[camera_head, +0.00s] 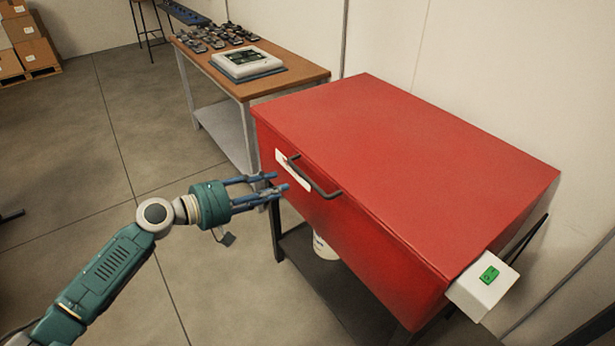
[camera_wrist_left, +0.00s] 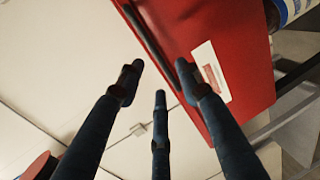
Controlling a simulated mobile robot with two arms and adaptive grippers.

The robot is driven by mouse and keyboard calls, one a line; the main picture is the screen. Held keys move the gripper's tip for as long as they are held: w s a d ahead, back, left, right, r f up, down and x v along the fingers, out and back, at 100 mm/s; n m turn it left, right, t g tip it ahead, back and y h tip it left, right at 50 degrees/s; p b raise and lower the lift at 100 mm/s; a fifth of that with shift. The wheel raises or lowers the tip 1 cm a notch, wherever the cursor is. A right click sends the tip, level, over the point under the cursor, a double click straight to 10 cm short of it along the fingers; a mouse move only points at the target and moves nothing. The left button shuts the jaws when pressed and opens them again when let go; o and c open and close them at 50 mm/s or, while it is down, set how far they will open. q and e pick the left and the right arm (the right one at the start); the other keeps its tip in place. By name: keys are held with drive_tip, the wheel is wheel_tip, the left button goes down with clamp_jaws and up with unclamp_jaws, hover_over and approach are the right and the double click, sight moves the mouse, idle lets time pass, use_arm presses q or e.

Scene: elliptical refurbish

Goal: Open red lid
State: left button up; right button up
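A red box with a closed red lid (camera_head: 408,150) stands at the right in the head view. A dark bar handle (camera_head: 315,180) is fixed to its front near the lid's edge, beside a white label (camera_head: 283,158). My left gripper (camera_head: 277,182) is open and empty, its blue fingers spread just in front of the handle's left end. In the left wrist view, the handle (camera_wrist_left: 150,40) and label (camera_wrist_left: 211,72) lie beyond the spread fingertips (camera_wrist_left: 158,86). The fingers appear apart from the handle. My right gripper does not show.
A white box with a green switch (camera_head: 489,275) sits at the red box's right side. A wooden table (camera_head: 290,78) holding a white device (camera_head: 246,61) and several small dark items stands behind. A white bucket (camera_head: 323,248) is underneath.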

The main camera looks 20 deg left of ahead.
sight(305, 177)
use_arm(q)
drive_tip(key=x, duration=0.3)
drive_tip(key=p+x, duration=0.1)
drive_tip(key=x, duration=0.2)
drive_tip(key=r+x, duration=0.1)
drive_tip(key=x, duration=0.2)
drive_tip(key=shift+s+d+p, duration=0.1)
drive_tip(key=shift+d+p, duration=0.2)
drive_tip(key=shift+p, duration=0.1)
drive_tip(key=shift+w+d+f, duration=0.15)
drive_tip(key=shift+w+d, duration=0.25)
drive_tip(key=shift+w, duration=0.1)
drive_tip(key=shift+f, duration=0.1)
clamp_jaws()
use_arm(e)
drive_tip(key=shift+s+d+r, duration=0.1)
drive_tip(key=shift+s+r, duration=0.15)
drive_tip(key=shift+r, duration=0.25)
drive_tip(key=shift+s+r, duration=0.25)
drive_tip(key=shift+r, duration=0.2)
